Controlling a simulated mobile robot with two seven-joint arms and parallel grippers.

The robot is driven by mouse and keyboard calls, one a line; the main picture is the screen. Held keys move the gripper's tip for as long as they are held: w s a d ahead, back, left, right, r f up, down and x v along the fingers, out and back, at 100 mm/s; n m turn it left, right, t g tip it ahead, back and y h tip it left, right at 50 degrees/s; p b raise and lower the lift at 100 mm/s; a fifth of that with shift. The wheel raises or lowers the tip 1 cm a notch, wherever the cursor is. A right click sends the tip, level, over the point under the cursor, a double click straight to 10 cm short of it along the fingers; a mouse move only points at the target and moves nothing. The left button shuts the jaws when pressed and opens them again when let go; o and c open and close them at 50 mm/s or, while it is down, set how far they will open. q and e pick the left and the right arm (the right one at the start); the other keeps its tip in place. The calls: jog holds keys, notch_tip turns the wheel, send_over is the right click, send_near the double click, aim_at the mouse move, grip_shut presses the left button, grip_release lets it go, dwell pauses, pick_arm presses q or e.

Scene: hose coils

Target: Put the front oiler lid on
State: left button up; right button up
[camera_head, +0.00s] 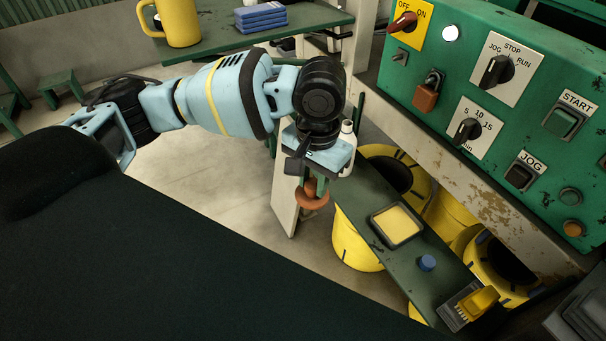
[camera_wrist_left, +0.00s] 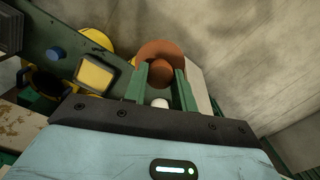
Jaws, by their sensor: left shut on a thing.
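My left gripper (camera_head: 311,183) is shut on a copper-brown lid (camera_head: 311,200), a round disc with a knob. The left wrist view shows the lid (camera_wrist_left: 160,52) past the fingertips (camera_wrist_left: 162,78). A white bottle (camera_head: 347,133) stands behind my left wrist, mostly hidden by it. A small white round top (camera_wrist_left: 160,103) shows between the fingers in the wrist view. I cannot tell which thing is the front oiler. My right gripper is not in view.
The narrow green shelf (camera_head: 370,198) holds a yellow-filled tray (camera_head: 373,222), a blue cap (camera_head: 427,263) and a yellow brush (camera_head: 478,303). A green control panel (camera_head: 455,100) rises at right. A pale board (camera_head: 285,195) stands left of the lid.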

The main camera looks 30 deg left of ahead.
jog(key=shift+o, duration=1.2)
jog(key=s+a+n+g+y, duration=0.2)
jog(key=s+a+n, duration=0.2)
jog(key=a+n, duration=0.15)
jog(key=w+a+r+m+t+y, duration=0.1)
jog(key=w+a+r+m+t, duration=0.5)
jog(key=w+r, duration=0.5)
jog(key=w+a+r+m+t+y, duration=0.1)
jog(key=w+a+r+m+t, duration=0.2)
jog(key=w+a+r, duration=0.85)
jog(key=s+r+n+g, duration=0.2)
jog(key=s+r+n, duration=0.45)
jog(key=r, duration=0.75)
pick_arm(q)
jog(key=w+d+r+m, duration=0.3)
jog(key=d+r+m, duration=0.3)
jog(key=d, duration=0.5)
jog(key=shift+d+r, duration=0.15)
jog(key=shift+r, duration=0.65)
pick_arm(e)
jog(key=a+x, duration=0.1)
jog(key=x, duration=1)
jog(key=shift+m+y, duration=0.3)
